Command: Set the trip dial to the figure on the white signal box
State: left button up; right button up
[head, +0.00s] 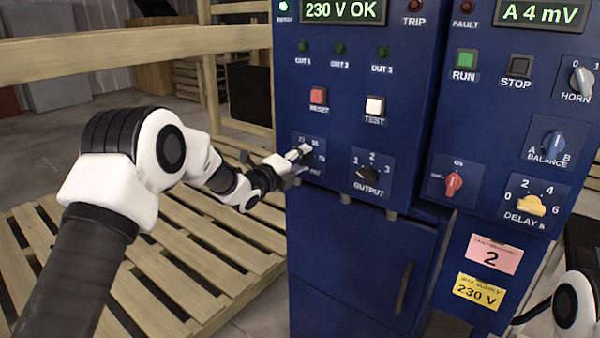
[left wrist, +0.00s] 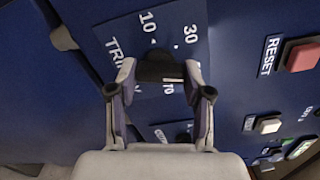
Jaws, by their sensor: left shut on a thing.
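The trip dial (left wrist: 160,66) is a dark knob on a blue plate, marked TRIP, 10, 30 and 70 in the left wrist view. My left gripper (left wrist: 158,80) is shut on this knob, with one finger on each side. In the head view my left gripper (head: 300,155) reaches the dial's plate (head: 318,147) at the left of the blue cabinet and covers the knob. The knob's pointer is hidden, so I cannot tell its setting. No white signal box shows in either view. My right gripper is out of view.
The output dial (head: 366,171) sits just right of the trip plate. The reset (head: 318,96) and test (head: 374,109) buttons are above. The right cabinet carries the delay dial (head: 532,204), a pink label (head: 494,254) reading 2 and a yellow 230 V label (head: 480,291). Wooden pallets (head: 215,250) lie left.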

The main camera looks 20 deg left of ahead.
pick_arm(q)
jog(key=shift+f+m+b, duration=0.2)
jog(key=shift+m+b, duration=1.05)
jog(key=shift+m, duration=0.05)
jog(key=o, duration=1.2)
jog(key=shift+r, duration=0.1)
jog(key=shift+c, duration=0.2)
jog(key=shift+s, duration=0.1)
jog(key=v, duration=1.1)
jog(key=shift+s, duration=0.4)
jog(key=shift+a, duration=0.15)
